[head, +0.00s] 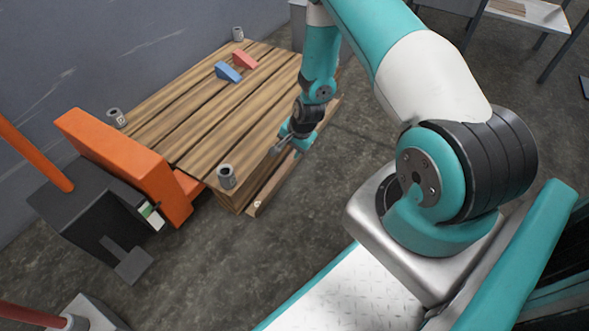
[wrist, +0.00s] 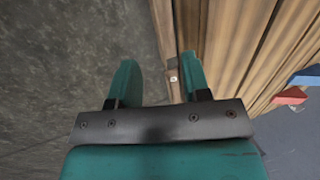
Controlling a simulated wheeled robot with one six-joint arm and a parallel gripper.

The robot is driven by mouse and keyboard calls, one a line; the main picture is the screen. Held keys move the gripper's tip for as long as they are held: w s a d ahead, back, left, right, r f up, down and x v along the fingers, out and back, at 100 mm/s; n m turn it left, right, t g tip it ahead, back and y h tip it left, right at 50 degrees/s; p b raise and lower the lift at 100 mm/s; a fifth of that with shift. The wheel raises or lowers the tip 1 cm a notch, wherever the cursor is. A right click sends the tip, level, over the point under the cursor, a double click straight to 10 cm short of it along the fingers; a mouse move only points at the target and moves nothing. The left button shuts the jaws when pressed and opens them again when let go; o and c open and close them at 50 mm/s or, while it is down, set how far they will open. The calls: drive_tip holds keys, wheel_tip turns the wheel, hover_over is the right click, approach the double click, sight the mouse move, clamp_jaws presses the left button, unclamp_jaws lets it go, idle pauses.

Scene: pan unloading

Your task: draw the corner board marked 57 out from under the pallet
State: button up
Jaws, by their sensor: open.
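The wooden pallet (head: 190,110) stands beside the wall, and its planked top also shows in the wrist view (wrist: 235,40). A brown board (head: 266,192) with a small pale mark at its near end lies low along the pallet's right side. In the wrist view the board's marked end (wrist: 173,78) shows between my fingers, close to the right one. The number on the mark is too small to read. How far the board runs under the pallet is hidden. My gripper (head: 279,148) is open and empty, pointing down by the pallet's right edge. I cannot tell its height above the board.
An orange pallet jack (head: 120,160) stands at the pallet's left end. Grey cylinders (head: 226,177) stand at several pallet corners. A blue wedge (head: 228,72) and a red wedge (head: 245,59) lie on top. The concrete floor (head: 330,180) right of the pallet is clear.

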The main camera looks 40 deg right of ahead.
sight(282, 178)
drive_tip(key=f, duration=0.2)
drive_tip(key=shift+s+d+f+m, duration=0.25)
drive_tip(key=shift+d+f+m, duration=0.05)
drive_tip(key=shift+d+f, duration=0.1)
drive_tip(key=b+x, duration=1)
drive_tip(key=x, duration=0.7)
drive_tip(key=shift+f, duration=0.2)
drive_tip(key=shift+c, duration=0.4)
clamp_jaws()
